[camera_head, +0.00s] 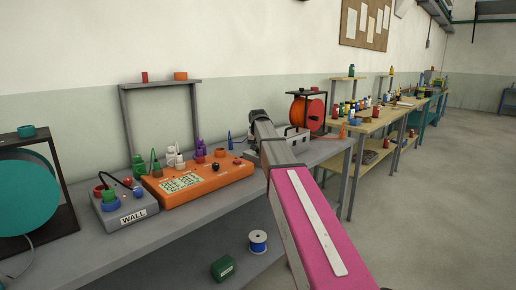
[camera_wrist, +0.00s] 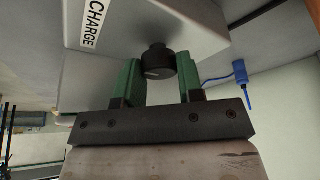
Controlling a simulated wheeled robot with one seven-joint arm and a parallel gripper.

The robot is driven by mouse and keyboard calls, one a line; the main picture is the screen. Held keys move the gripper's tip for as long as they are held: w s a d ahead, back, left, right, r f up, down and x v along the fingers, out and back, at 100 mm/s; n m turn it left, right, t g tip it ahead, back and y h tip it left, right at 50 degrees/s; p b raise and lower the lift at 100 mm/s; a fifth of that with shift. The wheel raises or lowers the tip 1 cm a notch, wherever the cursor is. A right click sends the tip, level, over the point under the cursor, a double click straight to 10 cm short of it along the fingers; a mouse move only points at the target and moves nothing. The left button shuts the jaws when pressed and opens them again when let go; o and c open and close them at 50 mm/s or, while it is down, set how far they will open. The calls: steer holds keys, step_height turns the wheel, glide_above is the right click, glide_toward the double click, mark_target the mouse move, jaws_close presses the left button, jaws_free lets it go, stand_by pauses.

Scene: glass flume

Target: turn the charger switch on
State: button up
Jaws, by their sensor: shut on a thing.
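The charger is a grey box (camera_wrist: 195,28) with a white label reading "CHARGE" in the wrist view. Its switch is a round black knob (camera_wrist: 157,62) with a pale pointer line on its face. My gripper (camera_wrist: 160,75) has its two green fingers on either side of the knob and is shut on it. In the head view, the grey charger (camera_head: 291,136) stands on the bench behind the far end of my arm. My arm hides the knob and the fingers there.
An orange panel (camera_head: 205,183) with knobs and a grey box marked "WALL" (camera_head: 128,212) stand left of the charger. An orange cable reel (camera_head: 305,109) is behind it. A blue plug-like piece (camera_wrist: 240,72) shows in the wrist view. A blue-ended spool (camera_head: 258,241) sits below the bench top.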

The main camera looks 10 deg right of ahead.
steer(key=m+h, duration=0.1)
steer(key=m, duration=0.3)
steer(key=shift+w+a+m+g+h, duration=0.1)
steer(key=shift+m+g+h, duration=0.3)
steer(key=m+g+h, duration=0.1)
steer(key=m, duration=0.3)
steer(key=shift+m, duration=0.3)
steer(key=m+g, duration=0.1)
steer(key=m, duration=0.1)
steer(key=m+g, duration=0.1)
steer(key=m, duration=0.1)
steer(key=shift+w+h, duration=0.15)
steer(key=shift+h, duration=0.25)
steer(key=shift+m+g, duration=0.7)
steer(key=shift+m, duration=1.4)
steer(key=o, duration=0.7)
steer(key=shift+c, duration=0.2)
